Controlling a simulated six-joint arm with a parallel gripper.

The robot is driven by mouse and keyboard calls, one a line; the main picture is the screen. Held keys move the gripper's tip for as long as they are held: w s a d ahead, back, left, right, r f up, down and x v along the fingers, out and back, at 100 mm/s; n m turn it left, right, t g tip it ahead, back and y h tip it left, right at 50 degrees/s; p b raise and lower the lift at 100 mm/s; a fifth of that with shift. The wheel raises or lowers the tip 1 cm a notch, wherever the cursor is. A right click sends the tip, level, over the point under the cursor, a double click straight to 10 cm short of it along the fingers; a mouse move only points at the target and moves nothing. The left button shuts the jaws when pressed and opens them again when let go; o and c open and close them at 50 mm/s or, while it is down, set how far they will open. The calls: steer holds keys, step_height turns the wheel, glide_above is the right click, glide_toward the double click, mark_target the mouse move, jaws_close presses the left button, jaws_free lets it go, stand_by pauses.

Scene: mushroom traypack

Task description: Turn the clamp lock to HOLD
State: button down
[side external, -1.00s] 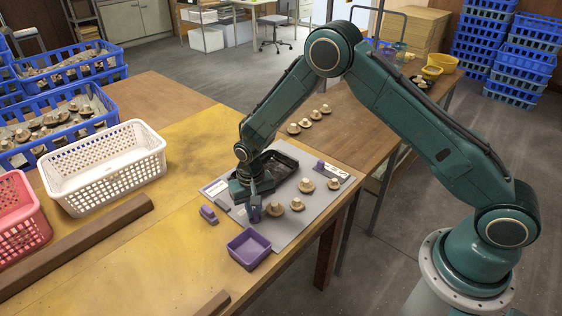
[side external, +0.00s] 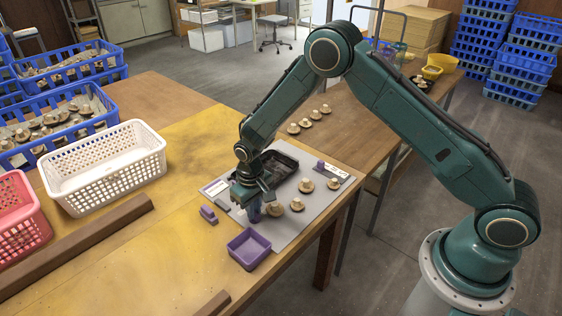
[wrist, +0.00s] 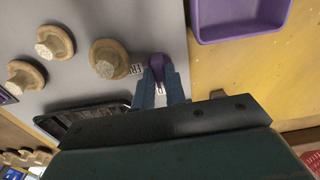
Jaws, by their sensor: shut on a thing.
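The clamp lock (wrist: 158,60) is a small purple knob on the grey board (side external: 300,228). In the wrist view it sits between the two finger tips of my gripper (wrist: 161,80), which are shut on it. A white label with dark letters, partly covered, shows beside the knob; I cannot read it all. In the side view my gripper (side external: 256,207) points down at the board's front part, and its fingers hide most of the knob.
A black tray (side external: 291,157) lies on the board behind my gripper, and several mushrooms (side external: 297,204) stand close to its right. A purple open box (side external: 249,236) is in front. A small purple block (side external: 208,214) is to the left. A white basket (side external: 150,160) stands farther left.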

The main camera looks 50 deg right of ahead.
steer(key=c, duration=1.4)
jaws_free()
steer(key=shift+c, duration=0.2)
steer(key=shift+r, duration=0.1)
step_height(320, 180, up, 14)
